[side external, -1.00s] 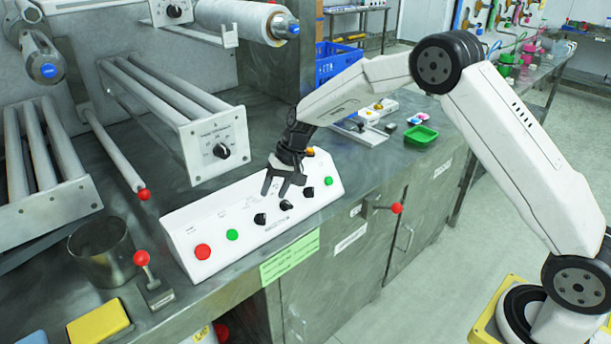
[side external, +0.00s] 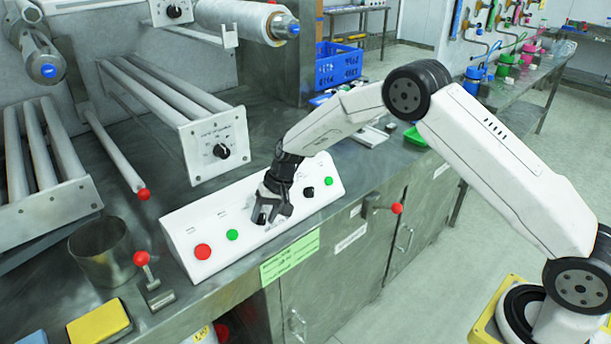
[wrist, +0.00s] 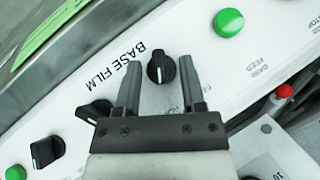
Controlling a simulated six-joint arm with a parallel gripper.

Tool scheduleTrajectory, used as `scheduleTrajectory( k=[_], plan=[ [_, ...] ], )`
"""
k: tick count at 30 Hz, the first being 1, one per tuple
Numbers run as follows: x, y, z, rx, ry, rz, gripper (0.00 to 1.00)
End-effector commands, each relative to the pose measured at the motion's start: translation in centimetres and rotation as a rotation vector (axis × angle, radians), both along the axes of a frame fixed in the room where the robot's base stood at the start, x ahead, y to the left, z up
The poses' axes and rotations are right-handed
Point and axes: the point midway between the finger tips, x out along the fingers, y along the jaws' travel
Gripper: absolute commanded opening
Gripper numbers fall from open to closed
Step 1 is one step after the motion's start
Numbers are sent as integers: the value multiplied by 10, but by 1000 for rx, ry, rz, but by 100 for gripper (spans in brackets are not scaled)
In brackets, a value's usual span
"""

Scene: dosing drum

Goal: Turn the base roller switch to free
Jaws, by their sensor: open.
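A sloped white control panel (side external: 183,232) carries black rotary switches. In the wrist view, one black switch (wrist: 159,68) stands between the fingertips of my gripper (wrist: 160,72), beside printed words reading BASE FILM. Its white pointer line shows on top. My gripper (side external: 270,216) is open, low over the left-middle of the panel in the side view, with its fingers around this switch. I cannot tell whether they touch it. Two more black switches, a middle one (wrist: 95,110) and a farther one (wrist: 47,152), sit to the left in the wrist view.
The panel also has a red button (side external: 202,251), a green button (side external: 232,234) and another green button (side external: 328,181). A red-tipped lever (side external: 141,258) and a metal cup (side external: 101,252) stand to the left. A roller frame with a dial (side external: 221,151) overhangs behind.

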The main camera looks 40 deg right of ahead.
Motion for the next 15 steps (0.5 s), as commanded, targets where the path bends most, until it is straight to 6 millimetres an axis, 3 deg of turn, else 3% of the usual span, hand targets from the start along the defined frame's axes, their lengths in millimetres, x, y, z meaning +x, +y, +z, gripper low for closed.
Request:
scheduleTrajectory(
  k=[4, 9, 15],
  plan=[
    [0, 0, 0, 0, 0, 0, 51],
    [0, 0, 0, 0, 0, 0, 0],
    [0, 0, 0, -2, 1, 1, 0]
  ],
)
